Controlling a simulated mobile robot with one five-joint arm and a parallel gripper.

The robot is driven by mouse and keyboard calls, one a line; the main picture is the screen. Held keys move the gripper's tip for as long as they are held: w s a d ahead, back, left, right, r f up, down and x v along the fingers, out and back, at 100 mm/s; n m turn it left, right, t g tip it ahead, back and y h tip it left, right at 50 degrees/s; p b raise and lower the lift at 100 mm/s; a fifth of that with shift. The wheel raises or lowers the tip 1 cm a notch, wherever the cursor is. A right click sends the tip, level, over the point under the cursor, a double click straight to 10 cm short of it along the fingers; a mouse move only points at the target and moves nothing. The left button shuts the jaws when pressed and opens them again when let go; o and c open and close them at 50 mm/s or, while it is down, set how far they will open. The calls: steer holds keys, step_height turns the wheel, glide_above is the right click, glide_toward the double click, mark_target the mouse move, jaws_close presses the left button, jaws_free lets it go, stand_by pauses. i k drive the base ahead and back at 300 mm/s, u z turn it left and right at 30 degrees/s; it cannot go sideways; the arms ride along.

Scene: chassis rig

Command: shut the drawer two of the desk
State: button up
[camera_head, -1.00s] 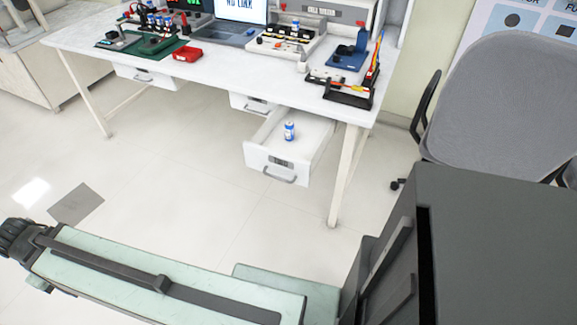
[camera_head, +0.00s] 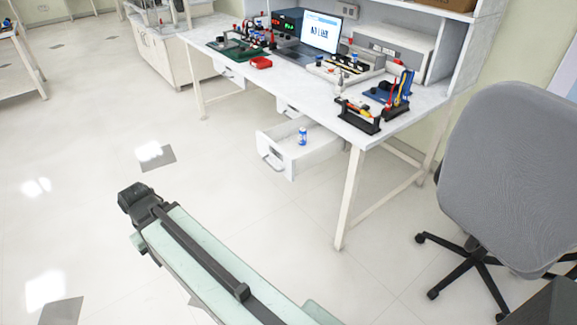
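The white desk (camera_head: 225,44) stands in the upper middle of the head view. One white drawer (camera_head: 277,157) under it is pulled well out, its front and handle facing lower left. A blue-and-white can (camera_head: 302,136) stands upright inside it. Another drawer front (camera_head: 287,109) shows just behind it, partly hidden, and a third (camera_head: 229,73) is under the desk's left part. I cannot read which is drawer two. My gripper (camera_head: 133,198) is the dark end of my pale green arm, over the floor, left of and apart from the open drawer. Its fingers are not clear.
A grey office chair (camera_head: 505,165) on a wheeled base stands at the right. A desk leg (camera_head: 350,195) stands right of the open drawer. The floor (camera_head: 75,125) at left is clear.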

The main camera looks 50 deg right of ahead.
mark_target(279, 147)
steer(key=z, duration=4.1)
steer(key=k, duration=2.25)
steer(key=u, duration=1.5)
steer(key=i, duration=1)
